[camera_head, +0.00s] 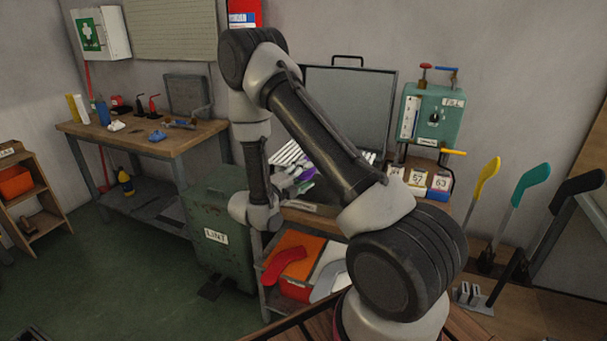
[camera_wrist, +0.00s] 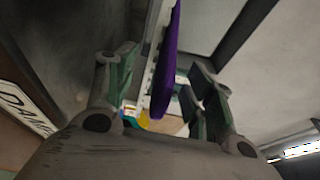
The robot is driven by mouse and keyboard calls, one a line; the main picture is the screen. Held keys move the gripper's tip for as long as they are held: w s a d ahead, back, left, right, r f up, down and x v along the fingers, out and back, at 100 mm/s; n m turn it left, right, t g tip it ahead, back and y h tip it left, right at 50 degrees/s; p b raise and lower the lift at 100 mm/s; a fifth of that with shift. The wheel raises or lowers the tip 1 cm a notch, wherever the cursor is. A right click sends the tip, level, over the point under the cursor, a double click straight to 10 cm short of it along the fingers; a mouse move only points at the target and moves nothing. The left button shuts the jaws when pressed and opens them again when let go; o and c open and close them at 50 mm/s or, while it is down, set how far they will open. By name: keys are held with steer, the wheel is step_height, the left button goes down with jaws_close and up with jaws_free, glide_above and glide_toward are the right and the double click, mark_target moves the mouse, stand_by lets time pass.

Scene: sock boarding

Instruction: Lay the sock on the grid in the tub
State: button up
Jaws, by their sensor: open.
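My gripper (camera_wrist: 160,82) shows in the wrist view with its two greenish-grey fingers spread apart. A long purple piece (camera_wrist: 172,52), which may be a sock, shows between the fingers, its lower end close to the right finger; I cannot tell whether they touch. Purple (camera_head: 304,172) also shows in the head view among white rods by the open case. A red sock-shaped piece (camera_head: 285,264) lies on an orange surface on the low shelf, with a grey one (camera_head: 328,283) beside it. I cannot make out a grid or tub.
A green LINT bin (camera_head: 217,250) stands left of the low shelf. A workbench (camera_head: 150,142) with tools is at the back left. Yellow (camera_head: 487,180), teal (camera_head: 531,183) and black (camera_head: 577,188) foot-shaped forms stand at right. The floor at left is clear.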

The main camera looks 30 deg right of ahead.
steer(key=shift+a+f, duration=0.1)
steer(key=shift+a, duration=0.05)
steer(key=v, duration=0.7)
steer(key=shift+s+a, duration=0.2)
steer(key=shift+a, duration=0.15)
stand_by(0.3)
stand_by(0.8)
